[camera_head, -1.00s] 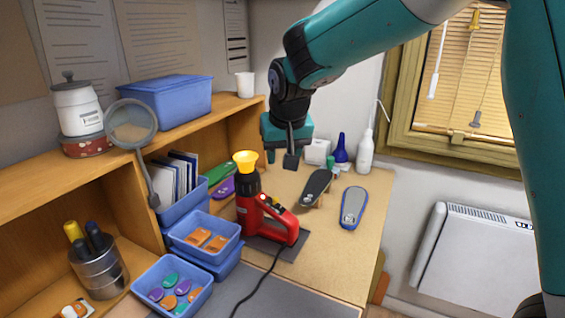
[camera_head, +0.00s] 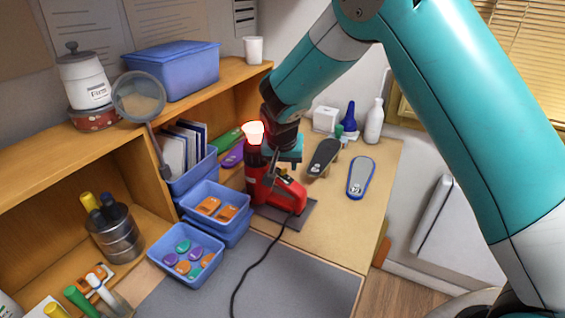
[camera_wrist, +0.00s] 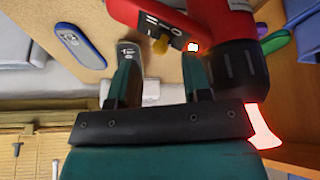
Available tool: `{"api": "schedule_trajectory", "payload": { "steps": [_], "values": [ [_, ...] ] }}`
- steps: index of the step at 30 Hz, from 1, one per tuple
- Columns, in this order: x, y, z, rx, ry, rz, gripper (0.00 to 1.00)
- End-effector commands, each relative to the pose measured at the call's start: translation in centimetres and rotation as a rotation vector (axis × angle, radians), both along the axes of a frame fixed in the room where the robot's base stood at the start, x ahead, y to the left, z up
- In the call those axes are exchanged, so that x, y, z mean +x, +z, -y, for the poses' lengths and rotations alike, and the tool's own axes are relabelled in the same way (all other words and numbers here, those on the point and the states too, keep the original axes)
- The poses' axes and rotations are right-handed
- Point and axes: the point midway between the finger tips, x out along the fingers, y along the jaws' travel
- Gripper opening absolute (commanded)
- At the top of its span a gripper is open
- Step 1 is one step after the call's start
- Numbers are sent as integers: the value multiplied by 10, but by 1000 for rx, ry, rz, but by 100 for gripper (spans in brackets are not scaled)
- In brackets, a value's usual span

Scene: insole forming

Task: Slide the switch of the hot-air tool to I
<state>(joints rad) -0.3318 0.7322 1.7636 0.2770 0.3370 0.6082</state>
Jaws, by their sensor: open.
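The red hot-air tool (camera_head: 290,193) stands on a grey pad on the desk, its nozzle (camera_head: 254,132) pointing up and glowing red-white. The wrist view shows its dark switch panel (camera_wrist: 150,22) with the marks II, I and O. The yellowish switch knob (camera_wrist: 160,45) appears about level with the middle mark, I, though the slant makes this hard to judge. A small light (camera_wrist: 193,47) beside it is lit. My gripper (camera_wrist: 158,62) is open, its fingers either side of the knob; contact is unclear. In the head view my gripper (camera_head: 283,168) is just above the tool's handle.
Blue bins (camera_head: 208,262) with coloured pieces stand left of the tool. A black cable (camera_head: 255,265) runs forward across the grey mat. Two insole-shaped pieces (camera_head: 361,178) lie to the right, with white and blue bottles (camera_head: 374,122) behind. The desk's front right is clear.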

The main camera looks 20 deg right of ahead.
Motion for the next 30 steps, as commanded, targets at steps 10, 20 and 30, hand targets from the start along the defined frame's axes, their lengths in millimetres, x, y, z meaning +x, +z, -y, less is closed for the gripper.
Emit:
{"api": "schedule_trajectory", "payload": {
  "steps": [10, 20, 30],
  "values": [
    [10, -27, 5, 0, 0, 0, 44],
    [10, -27, 4, 0, 0, 0, 21],
    [9, -30, 5, 0, 0, 0, 0]
  ]
}}
